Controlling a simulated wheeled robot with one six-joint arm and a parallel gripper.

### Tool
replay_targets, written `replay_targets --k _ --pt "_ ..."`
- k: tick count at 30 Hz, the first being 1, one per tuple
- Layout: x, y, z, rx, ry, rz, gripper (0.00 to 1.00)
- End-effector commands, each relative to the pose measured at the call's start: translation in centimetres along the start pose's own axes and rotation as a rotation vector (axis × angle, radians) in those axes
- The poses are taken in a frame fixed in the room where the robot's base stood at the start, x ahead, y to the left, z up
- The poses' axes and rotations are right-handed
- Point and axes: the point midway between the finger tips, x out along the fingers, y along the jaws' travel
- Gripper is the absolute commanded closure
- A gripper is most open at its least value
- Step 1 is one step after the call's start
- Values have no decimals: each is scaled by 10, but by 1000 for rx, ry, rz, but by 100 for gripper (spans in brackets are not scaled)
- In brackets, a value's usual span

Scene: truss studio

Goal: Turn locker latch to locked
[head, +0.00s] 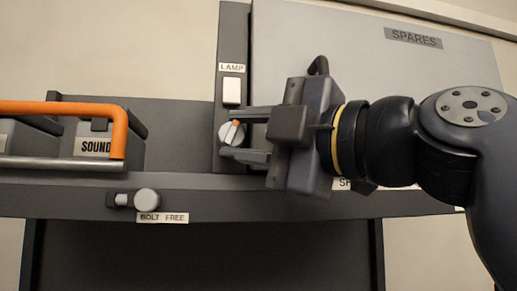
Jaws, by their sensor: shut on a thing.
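A round pale knob with an orange pointer (232,133), which looks like the locker latch, sits on the dark upright panel left of the grey locker door marked SPARES (370,75). Its pointer stands nearly upright, leaning a little right. My gripper (236,134) reaches in from the right, with one finger above the knob and one below. It is shut on the knob. The fingers cover part of the knob's edge. No marking for its locked position is legible.
A white rocker switch (232,91) labelled LAMP is just above the knob. A round bolt knob (147,200) labelled BOLT FREE is at lower left. A label under my gripper is partly hidden.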

Motion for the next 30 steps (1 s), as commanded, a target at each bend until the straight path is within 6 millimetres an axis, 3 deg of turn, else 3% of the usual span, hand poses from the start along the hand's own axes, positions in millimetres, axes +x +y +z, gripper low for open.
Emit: replay_targets --k 4,5,8,19,30 --pt "1 -4 1 1 1 -10 92" --pt "1 -4 1 1 1 -11 68" --pt "1 -3 1 1 1 -10 61" --pt "-4 -2 1 0 -2 -4 61" --pt "-33 -2 3 -2 -7 -4 61"
